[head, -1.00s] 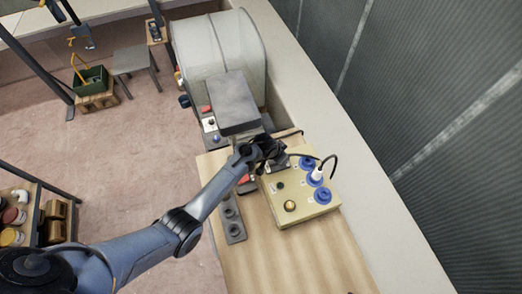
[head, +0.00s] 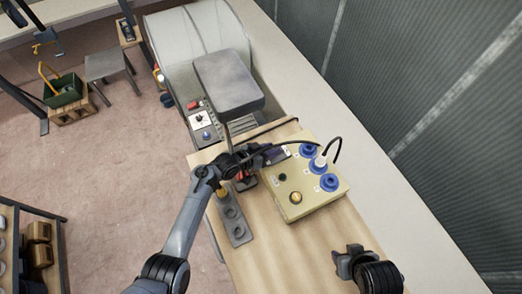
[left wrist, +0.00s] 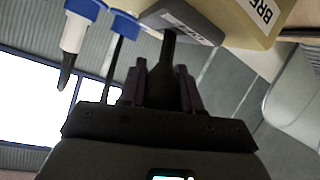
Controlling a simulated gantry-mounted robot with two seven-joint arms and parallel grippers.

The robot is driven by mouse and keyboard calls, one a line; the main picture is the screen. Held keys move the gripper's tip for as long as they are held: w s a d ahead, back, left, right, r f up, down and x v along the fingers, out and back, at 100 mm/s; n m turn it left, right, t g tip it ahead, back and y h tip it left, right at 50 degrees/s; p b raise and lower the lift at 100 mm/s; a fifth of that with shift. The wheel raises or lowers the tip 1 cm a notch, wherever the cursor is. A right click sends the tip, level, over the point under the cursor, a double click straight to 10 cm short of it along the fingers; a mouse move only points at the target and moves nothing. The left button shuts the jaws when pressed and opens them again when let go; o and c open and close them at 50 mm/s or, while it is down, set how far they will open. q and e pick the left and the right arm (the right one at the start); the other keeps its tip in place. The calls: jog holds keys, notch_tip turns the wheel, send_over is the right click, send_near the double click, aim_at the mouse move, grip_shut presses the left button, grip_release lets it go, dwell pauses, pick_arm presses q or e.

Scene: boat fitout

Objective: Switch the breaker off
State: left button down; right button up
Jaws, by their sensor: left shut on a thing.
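A beige panel box (head: 297,205) stands on the wooden bench, with blue sockets, a brass knob (head: 296,197) and a small dark knob on top. The breaker (left wrist: 185,22) is a grey block on the box's side, with part of a "BRE" label on the box beside it in the left wrist view. A dark lever (left wrist: 168,52) sticks out of the block. My left gripper (head: 262,153) is at the box's far left corner, and its fingers (left wrist: 160,85) are shut around the lever. My right gripper (head: 347,260) is near the bench's front right, apart from the box; its jaw gap is unclear.
A white plug (head: 319,162) with a black cable sits in one blue socket. A grey holder strip (head: 236,222) lies left of the box. A grey seat-like slab (head: 228,80) stands behind. The bench (head: 270,255) is bare in front of the box.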

dwell(0.3)
pick_arm(q)
jog(key=c, duration=0.8)
grip_release()
jog(key=shift+s, duration=0.1)
jog(key=v, duration=1)
jog(key=shift+s+a+r+p, duration=0.15)
jog(key=shift+s+a+p, duration=0.05)
jog(key=shift+a+p, duration=0.15)
